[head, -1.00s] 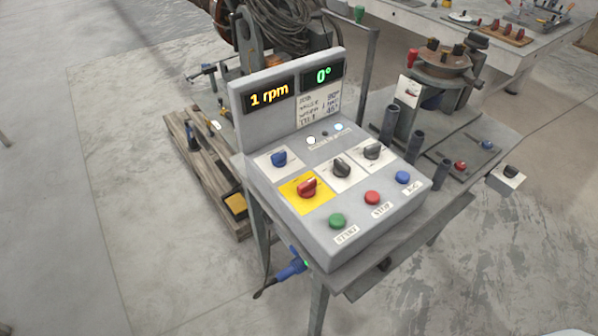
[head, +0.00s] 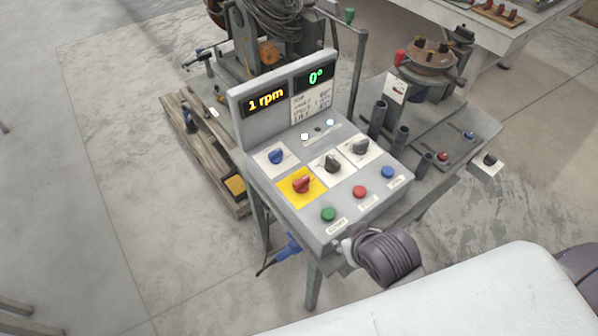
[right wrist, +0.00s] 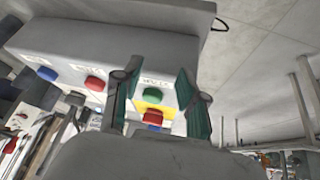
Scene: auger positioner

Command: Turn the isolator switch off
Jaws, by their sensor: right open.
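The isolator switch looks to be the red rotary knob (head: 302,184) on a yellow plate (head: 291,196) on the grey control box (head: 335,222). Its handle lies slanted. In the right wrist view the red knob (right wrist: 153,117) and yellow plate (right wrist: 140,106) show between my fingers, beyond the green button (right wrist: 156,95). My left gripper is not in view.
Along the front are green (head: 328,214), red (head: 360,192) and blue (head: 388,172) buttons. Displays (head: 265,99) read 1 rpm and 0°. Upright tubes (head: 378,119) stand to the right.

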